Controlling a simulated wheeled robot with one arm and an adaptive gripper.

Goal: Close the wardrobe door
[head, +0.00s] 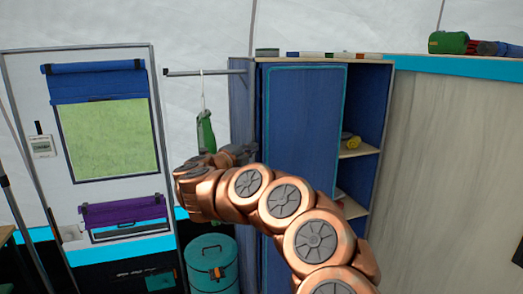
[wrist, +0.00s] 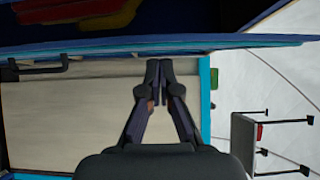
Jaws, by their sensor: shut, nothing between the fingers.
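The blue wardrobe (head: 370,105) stands right of centre in the head view. Its blue door panel (head: 305,110), edged in teal, covers the left part of the front. The right part is open, showing shelves. My gripper (head: 238,154) is at the wardrobe's left side, in front of a narrow blue panel (head: 240,95); whether it touches is unclear. In the wrist view my gripper (wrist: 159,75) is shut and empty, its tips close to a long blue edge (wrist: 200,45). My arm hides the lower door.
Yellow (head: 352,141) and red items lie on the shelves. A green object (head: 206,132) hangs from a rail left of the wardrobe. A teal bin (head: 211,262) stands below. A pale panel (head: 455,150) borders the wardrobe's right side.

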